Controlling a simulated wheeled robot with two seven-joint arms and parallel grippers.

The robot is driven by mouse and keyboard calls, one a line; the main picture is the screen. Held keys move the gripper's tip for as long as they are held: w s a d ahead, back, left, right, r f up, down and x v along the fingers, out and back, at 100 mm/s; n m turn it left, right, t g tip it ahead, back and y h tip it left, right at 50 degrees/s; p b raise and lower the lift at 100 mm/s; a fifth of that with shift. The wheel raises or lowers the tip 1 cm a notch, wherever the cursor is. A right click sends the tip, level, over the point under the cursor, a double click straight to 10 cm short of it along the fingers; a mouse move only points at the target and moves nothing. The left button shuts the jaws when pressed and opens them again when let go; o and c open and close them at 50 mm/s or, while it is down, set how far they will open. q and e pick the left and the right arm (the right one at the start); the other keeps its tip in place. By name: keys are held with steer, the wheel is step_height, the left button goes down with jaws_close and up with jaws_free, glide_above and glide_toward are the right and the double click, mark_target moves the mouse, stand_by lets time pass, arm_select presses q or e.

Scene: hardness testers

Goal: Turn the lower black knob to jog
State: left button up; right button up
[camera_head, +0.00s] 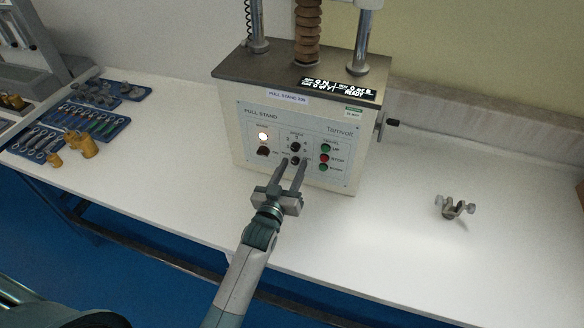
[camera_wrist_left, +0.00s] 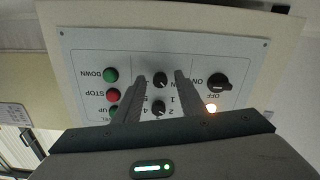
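The pull stand (camera_head: 300,120) is a cream box with a control panel facing me. The lower black knob (camera_head: 295,161) sits below an upper black knob (camera_head: 295,147) in the panel's middle. The left wrist view is upside down, so the lower knob (camera_wrist_left: 160,80) appears above the upper knob (camera_wrist_left: 158,111). My left gripper (camera_head: 293,164) is open, its two fingers pointing at the panel on either side of the lower knob. In the wrist view a gap shows between each finger and the knob; contact with the panel cannot be told. My right gripper is not in view.
A lit lamp (camera_head: 262,136) and a black power switch (camera_head: 263,151) are left of the knobs; green and red buttons (camera_head: 324,158) are right. A small metal clamp (camera_head: 455,206) lies on the white table (camera_head: 400,250). Blue tool trays (camera_head: 85,130) lie at the left.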

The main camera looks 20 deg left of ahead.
arm_select(q)
jaws_close()
